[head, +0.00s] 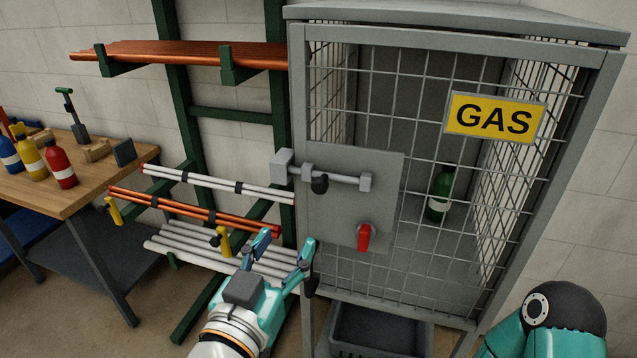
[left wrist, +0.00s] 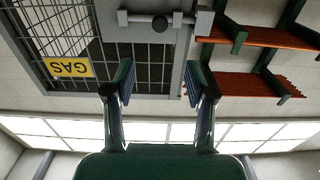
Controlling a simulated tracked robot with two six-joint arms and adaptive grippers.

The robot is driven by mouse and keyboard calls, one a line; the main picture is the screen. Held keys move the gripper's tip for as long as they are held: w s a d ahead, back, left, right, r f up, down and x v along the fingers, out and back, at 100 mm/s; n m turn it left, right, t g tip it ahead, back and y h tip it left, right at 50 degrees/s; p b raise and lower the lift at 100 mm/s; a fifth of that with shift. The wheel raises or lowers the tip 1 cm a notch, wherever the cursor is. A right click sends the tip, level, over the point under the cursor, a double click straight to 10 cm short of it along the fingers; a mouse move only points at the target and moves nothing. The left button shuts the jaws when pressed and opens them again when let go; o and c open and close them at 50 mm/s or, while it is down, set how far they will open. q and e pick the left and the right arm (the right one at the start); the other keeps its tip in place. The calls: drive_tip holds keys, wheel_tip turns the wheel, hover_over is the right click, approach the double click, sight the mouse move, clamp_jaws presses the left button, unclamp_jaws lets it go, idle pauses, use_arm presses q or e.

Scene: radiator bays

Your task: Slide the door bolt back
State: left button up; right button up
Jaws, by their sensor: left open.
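The door bolt (head: 340,180) is a grey bar with a black knob (head: 319,184), on the plate of the gas cage door (head: 385,210). The bar reaches from a grey block (head: 281,165) on the left post, through a bracket, to another bracket on the right. My left gripper (head: 284,245) is open and empty, below and left of the bolt, apart from it. In the left wrist view the picture is upside down; the bolt (left wrist: 185,18) and knob (left wrist: 160,23) show at the top, beyond the open fingers (left wrist: 158,80). My right gripper is out of view.
A red handle (head: 364,238) sits below the bolt. A green bottle (head: 440,194) stands inside the cage, behind the mesh. A pipe rack (head: 183,90) stands close on the left, a workbench (head: 75,190) further left. A grey crate (head: 375,330) is under the cage.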

sight(319, 188)
use_arm(q)
drive_tip(key=p+x, duration=0.4)
drive_tip(key=x, duration=1.2)
drive_tip(key=shift+w+f, duration=0.15)
drive_tip(key=shift+w, duration=0.1)
clamp_jaws()
drive_tip(key=shift+d, duration=0.1)
